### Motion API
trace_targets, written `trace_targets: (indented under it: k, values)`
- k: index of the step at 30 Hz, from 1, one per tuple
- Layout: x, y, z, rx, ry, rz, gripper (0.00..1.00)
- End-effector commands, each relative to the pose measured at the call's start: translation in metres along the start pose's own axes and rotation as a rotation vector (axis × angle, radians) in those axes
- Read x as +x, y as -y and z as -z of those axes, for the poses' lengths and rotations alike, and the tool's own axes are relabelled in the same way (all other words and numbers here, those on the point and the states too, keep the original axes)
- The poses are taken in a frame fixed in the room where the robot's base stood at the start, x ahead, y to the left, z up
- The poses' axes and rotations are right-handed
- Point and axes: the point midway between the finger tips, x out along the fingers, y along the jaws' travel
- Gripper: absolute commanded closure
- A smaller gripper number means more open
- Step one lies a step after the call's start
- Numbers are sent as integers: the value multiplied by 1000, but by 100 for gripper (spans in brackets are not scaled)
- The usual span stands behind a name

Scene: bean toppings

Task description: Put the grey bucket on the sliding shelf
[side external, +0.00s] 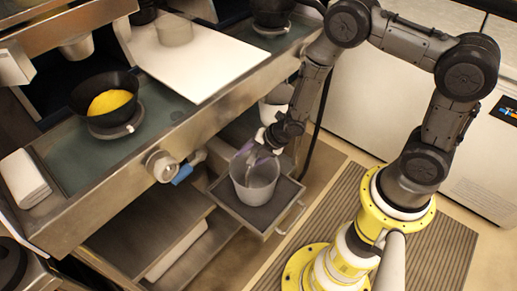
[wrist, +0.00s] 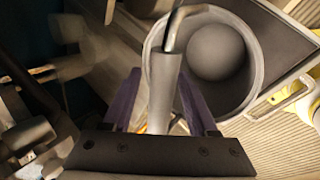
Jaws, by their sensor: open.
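The grey bucket (side external: 255,186) appears to stand upright on the dark sliding shelf (side external: 262,218), which is pulled out below the counter. In the wrist view the bucket (wrist: 153,60) shows from above, with a plain grey inside. Its bent metal handle with a grey grip (wrist: 164,90) reaches back between my fingers. My gripper (side external: 257,153) is just above the bucket's rim. In the wrist view my gripper (wrist: 160,100) is open, with one purple finger on each side of the handle grip and gaps between. The shelf's exact contact with the bucket's base is hard to see.
The metal counter (side external: 215,110) overhangs on the left, with a blue-handled valve (side external: 183,173) near the shelf. A black bowl of yellow topping (side external: 108,102) and a white board sit above. Another pale container (side external: 275,108) is behind my gripper. Floor at the right front is clear.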

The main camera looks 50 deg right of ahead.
Motion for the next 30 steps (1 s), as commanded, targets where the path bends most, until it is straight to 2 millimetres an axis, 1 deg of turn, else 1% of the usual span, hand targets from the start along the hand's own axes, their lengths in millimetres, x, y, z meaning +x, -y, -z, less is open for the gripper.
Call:
trace_targets:
  k: [5, 12, 15, 18, 21, 26, 29, 30]
  values:
    - [-26, -2, -1, 1, 3, -5, 41]
    - [-74, -1, -1, 1, 3, -4, 41]
    - [-91, -1, -1, 1, 2, -3, 41]
    - [-103, -1, -1, 1, 1, -3, 41]
    - [-111, -1, 0, 0, 1, -2, 41]
    - [-116, 0, 0, 1, 1, -1, 41]
    - [-123, -6, -5, 31, 23, -3, 41]
    - [-130, -12, -10, 66, 46, -4, 41]
